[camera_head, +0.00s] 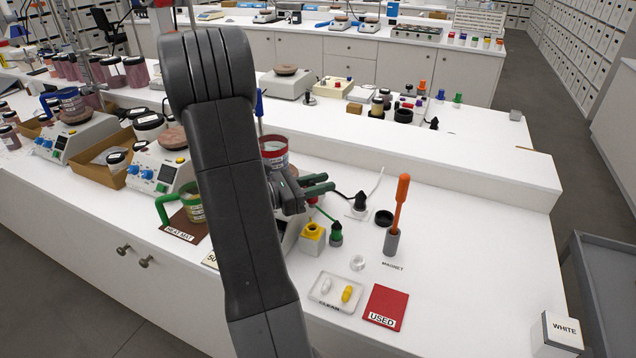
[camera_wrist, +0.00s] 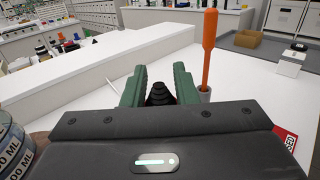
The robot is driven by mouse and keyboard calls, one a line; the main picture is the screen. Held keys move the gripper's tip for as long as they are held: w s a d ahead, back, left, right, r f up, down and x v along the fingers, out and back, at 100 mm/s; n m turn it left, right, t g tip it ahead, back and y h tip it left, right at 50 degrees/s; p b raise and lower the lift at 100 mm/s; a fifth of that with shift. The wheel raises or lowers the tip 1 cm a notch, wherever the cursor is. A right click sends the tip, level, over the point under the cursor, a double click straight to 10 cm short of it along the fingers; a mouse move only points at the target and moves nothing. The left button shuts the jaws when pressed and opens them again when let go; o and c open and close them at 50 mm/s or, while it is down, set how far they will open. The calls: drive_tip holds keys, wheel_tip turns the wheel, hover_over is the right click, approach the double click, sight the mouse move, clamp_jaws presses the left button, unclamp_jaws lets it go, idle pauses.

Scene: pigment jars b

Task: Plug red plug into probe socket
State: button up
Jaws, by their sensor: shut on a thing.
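My gripper (camera_head: 318,187), with green fingers, reaches to the right above the white bench. In the wrist view my gripper (camera_wrist: 158,88) is closed in around a black ribbed plug top (camera_wrist: 160,93). A black plug (camera_head: 361,202) stands upright on a small labelled base beyond the fingers.
An orange-handled tool (camera_head: 400,200) stands in a grey holder on the right. A red-rimmed jar (camera_head: 274,150) stands behind the gripper. The right bench end is mostly clear.

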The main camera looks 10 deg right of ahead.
drive_tip(key=shift+f, duration=0.1)
drive_tip(key=shift+f+b, duration=2.35)
drive_tip(key=shift+f, duration=0.45)
drive_tip(key=shift+f, duration=0.15)
drive_tip(key=shift+s+f+b, duration=0.15)
drive_tip(key=shift+f+b, duration=0.2)
drive_tip(key=shift+f, duration=0.05)
idle(0.6)
drive_tip(key=shift+w+a+r, duration=0.1)
drive_tip(key=shift+w+r, duration=0.15)
drive_tip(key=shift+r, duration=0.15)
idle(0.5)
drive_tip(key=shift+w+f, duration=0.1)
drive_tip(key=shift+w, duration=0.2)
drive_tip(key=shift+f, duration=0.1)
drive_tip(key=shift+s, duration=0.1)
